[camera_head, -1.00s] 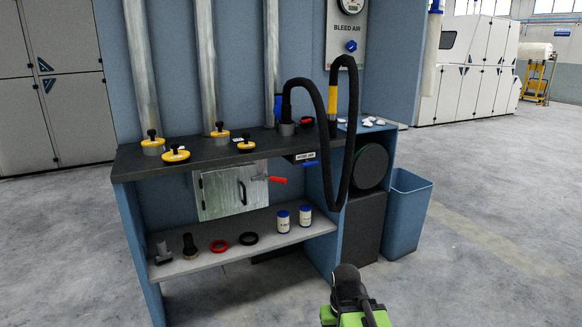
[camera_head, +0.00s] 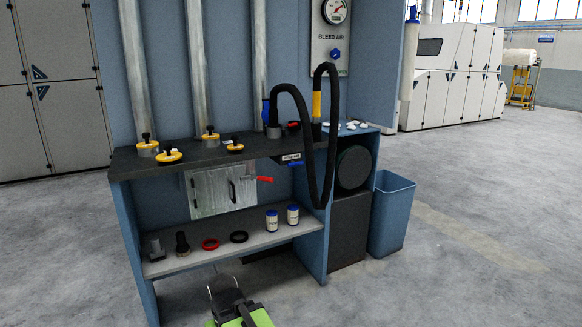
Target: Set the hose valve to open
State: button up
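A black hose (camera_head: 322,140) arches over the dark bench top. One end joins a fitting at the foot of the right-hand metal pipe, and a yellow sleeve (camera_head: 317,105) shows on its other side. A blue handle (camera_head: 265,110) stands upright at that pipe beside the hose fitting; it looks like the hose valve. A second small blue lever (camera_head: 297,164) sits under the bench edge by a label too small to read. My gripper (camera_head: 221,284) is low in front of the bench, apart from all of these. Its fingers are too small and dark to judge.
The bench top (camera_head: 190,158) carries several yellow-and-black caps. A red lever (camera_head: 265,179) sticks out by the metal door (camera_head: 208,195). The lower shelf (camera_head: 185,262) holds jars and rings. A blue bin (camera_head: 392,215) stands right. The floor in front is clear.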

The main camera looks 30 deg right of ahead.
aim_at(293, 164)
jog(key=z, duration=0.05)
jog(key=i, duration=0.95)
